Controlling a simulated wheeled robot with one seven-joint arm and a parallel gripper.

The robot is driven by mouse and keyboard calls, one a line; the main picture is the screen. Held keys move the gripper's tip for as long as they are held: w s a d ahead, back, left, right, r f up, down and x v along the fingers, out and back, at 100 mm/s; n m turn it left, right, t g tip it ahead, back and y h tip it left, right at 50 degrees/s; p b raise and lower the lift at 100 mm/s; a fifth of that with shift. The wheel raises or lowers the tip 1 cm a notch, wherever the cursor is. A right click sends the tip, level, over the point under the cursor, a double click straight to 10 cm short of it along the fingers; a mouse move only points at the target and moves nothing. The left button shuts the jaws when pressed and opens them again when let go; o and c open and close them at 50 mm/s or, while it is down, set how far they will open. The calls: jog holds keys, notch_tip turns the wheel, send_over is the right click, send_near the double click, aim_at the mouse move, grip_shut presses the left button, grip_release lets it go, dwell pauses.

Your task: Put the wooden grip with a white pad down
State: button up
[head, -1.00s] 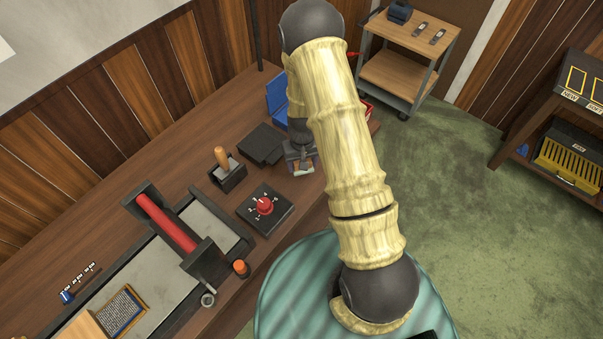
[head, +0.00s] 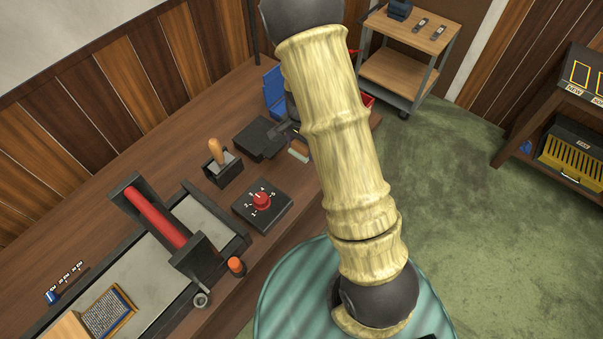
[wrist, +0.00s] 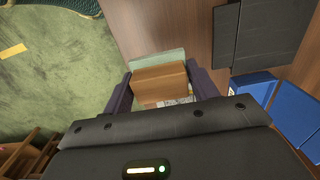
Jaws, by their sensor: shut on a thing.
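The wooden grip (wrist: 160,84) is a brown block between the two dark fingers of my gripper (wrist: 160,76) in the wrist view. My gripper is shut on it. A pale greenish-white pad edge (wrist: 158,59) shows beyond the block, and a whitish printed patch shows on the near side. My gripper (head: 286,133) is partly hidden there by my arm. The grip is over the brown bench top (head: 215,120); I cannot tell whether it touches.
A black box (head: 258,138) lies left of the grip, with a blue case (head: 273,88) behind. A stamp in a holder (head: 222,166), a red dial (head: 261,202) and a red-roller press (head: 155,216) stand farther left. Bare bench lies between the grip and the dial.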

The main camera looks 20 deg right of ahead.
send_over(302, 172)
jog(key=shift+f+p, duration=0.45)
jog(key=shift+f, duration=2.5)
jog(key=shift+f, duration=0.1)
jog(key=shift+f+p, duration=0.4)
jog(key=shift+f, duration=1.55)
jog(key=shift+f, duration=0.2)
jog(key=o, duration=1)
jog(key=shift+r, duration=0.1)
notch_tip(302, 172, up, 12)
jog(key=shift+r+b, duration=0.1)
jog(key=shift+b, duration=0.95)
